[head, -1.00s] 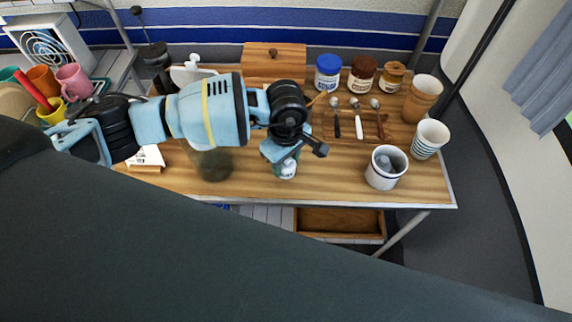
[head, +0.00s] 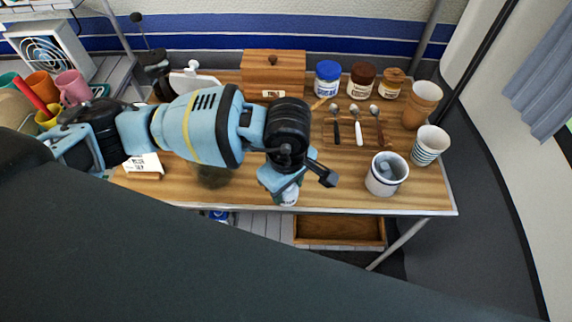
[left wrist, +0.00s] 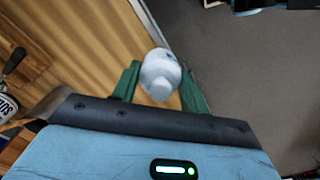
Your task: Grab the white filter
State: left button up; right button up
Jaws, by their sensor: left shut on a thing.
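The white filter (left wrist: 158,77) is a small, rounded white object between the two green fingers of my left gripper (left wrist: 160,88) in the left wrist view. The fingers sit on either side of it and are shut on it. In the head view, the left gripper (head: 284,186) points down near the table's front edge, and only the lower part of the white filter (head: 289,198) shows beneath it. I cannot tell whether the filter touches the table. My right gripper is not in view.
The wooden table (head: 330,197) has a front edge close by. A white enamel mug (head: 377,184) and a striped cup (head: 429,147) stand to the right. Spoons lie on a wooden rack (head: 345,144). Jars (head: 326,79) and a wooden box (head: 262,66) stand behind.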

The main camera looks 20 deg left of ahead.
pick_arm(q)
jog(key=s+d, duration=0.3)
jog(key=s, duration=0.5)
jog(key=shift+r, duration=0.4)
